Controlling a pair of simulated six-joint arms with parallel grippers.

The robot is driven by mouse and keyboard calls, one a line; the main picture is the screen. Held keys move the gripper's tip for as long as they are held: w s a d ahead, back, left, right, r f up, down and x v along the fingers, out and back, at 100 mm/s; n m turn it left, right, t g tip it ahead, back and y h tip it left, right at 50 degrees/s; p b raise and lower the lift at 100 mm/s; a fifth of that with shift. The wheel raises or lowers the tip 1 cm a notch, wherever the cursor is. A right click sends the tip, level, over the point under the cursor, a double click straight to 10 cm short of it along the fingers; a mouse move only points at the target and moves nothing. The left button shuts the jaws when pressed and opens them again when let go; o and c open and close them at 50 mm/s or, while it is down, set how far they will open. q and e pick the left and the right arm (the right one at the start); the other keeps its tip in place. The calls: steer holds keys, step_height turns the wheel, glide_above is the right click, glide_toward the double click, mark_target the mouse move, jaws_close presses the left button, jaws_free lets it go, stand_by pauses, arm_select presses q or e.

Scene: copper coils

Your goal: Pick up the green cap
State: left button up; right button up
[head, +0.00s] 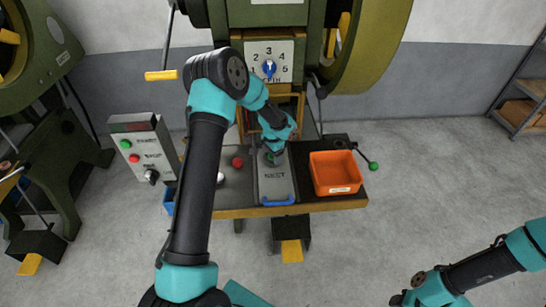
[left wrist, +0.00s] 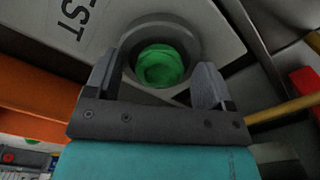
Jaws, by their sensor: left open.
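The green cap (left wrist: 160,65) sits in a round grey ring (left wrist: 190,38) on the grey plate, clear in the left wrist view. In the head view the grey plate (head: 275,187), with a blue handle at its near edge, lies on the bench, and my left gripper (head: 272,153) is at its far end, mostly covering the cap. My left gripper (left wrist: 156,82) is open, with one finger on each side of the cap in the picture; I cannot tell if they touch it. My right arm shows at the lower right, its gripper out of frame.
An orange bin (head: 335,190) stands right of the plate. A red knob (head: 237,162) is to its left. A green press (head: 268,15) rises behind the bench. A grey control box (head: 148,150) stands at the left. A green-ended lever (head: 373,166) sticks out at the right.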

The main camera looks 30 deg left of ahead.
arm_select(q)
steer(key=shift+c, duration=0.4)
steer(key=c, duration=0.9)
steer(key=shift+r, duration=0.15)
steer(key=shift+r, duration=0.6)
step_height(320, 180, up, 2)
steer(key=shift+r, duration=0.1)
steer(key=s+d, duration=0.2)
steer(key=s, duration=0.2)
steer(key=s+d+r, duration=0.1)
steer(key=s+d, duration=0.2)
steer(key=s, duration=0.2)
steer(key=s+d, duration=0.3)
steer(key=s, duration=0.1)
steer(key=shift+s+d+r, duration=0.2)
steer(key=shift+s, duration=0.15)
